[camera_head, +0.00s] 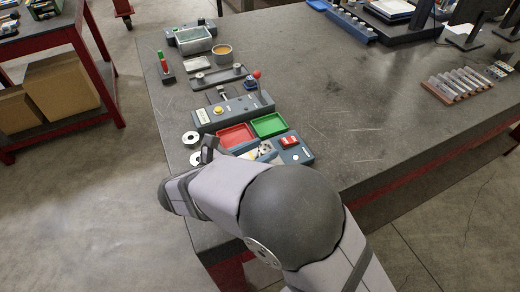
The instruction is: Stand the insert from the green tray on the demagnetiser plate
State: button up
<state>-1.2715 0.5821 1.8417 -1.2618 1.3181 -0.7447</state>
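The green tray (269,125) lies near the front of the bench, and no insert can be made out in it. A blue-grey box with a red switch (289,142), which looks like the demagnetiser, stands just in front of it. Its left part is covered by my arm. A small silvery and cream shape (264,149) shows at that box's left edge; I cannot tell what it is. My arm crosses over the bench's front left corner. A dark part at its end, perhaps my gripper (208,149), shows left of the red tray; its fingers are not clear.
An empty-looking red tray (236,136) adjoins the green one. Behind stand a grey control box (233,112) with a yellow button and a red-knobbed lever (256,75). Metal rings (190,138) lie at the left edge. The bench right of the trays is clear.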

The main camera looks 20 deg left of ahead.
jog(key=shift+o, duration=0.4)
jog(key=shift+s+a+r, duration=0.15)
jog(key=shift+s+a, duration=0.05)
jog(key=shift+s, duration=0.25)
jog(key=shift+b+v, duration=0.85)
jog(key=shift+v, duration=2.3)
